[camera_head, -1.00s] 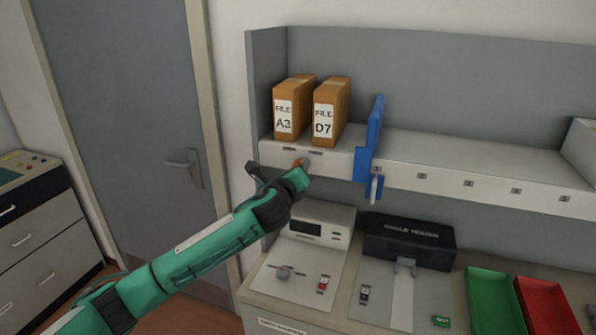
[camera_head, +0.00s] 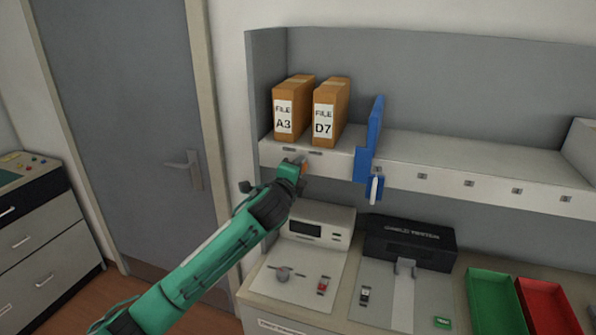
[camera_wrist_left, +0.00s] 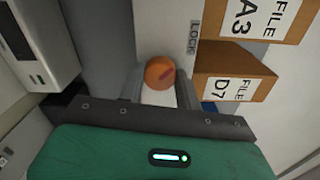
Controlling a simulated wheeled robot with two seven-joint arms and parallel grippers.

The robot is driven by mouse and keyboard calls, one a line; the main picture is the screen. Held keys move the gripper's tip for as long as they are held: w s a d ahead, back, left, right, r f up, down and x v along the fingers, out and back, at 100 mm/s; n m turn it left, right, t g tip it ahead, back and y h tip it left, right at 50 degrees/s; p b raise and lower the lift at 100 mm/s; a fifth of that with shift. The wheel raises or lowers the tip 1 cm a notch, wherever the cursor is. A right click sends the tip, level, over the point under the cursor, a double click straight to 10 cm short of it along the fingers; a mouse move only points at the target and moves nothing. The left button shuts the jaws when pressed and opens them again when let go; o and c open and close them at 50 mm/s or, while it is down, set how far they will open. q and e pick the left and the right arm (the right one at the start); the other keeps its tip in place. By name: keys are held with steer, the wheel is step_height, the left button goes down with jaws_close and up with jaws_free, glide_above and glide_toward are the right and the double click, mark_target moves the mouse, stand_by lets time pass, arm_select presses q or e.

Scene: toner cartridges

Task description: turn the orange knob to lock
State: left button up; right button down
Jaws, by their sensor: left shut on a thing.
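The orange knob (camera_wrist_left: 160,72) shows in the left wrist view as a round end with a reddish slanted mark, with a white surface just below it. A "LOCK" label (camera_wrist_left: 194,37) is on the panel to its right. My right gripper is not in view.
Files A3 (camera_head: 289,112) and D7 (camera_head: 328,115) stand on the shelf (camera_head: 430,155) just above my gripper. A blue divider (camera_head: 371,140) is to the right. Below are a white device (camera_head: 318,225), a black cable tester (camera_head: 410,240) and green and red trays (camera_head: 497,300).

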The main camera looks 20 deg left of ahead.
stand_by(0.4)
arm_select(q)
steer(key=o, duration=1)
steer(key=shift+s, duration=0.1)
steer(key=s+b, duration=0.4)
steer(key=s, duration=0.9)
steer(key=shift+s+a+r+b, duration=0.15)
steer(key=shift+s+a+b, duration=0.15)
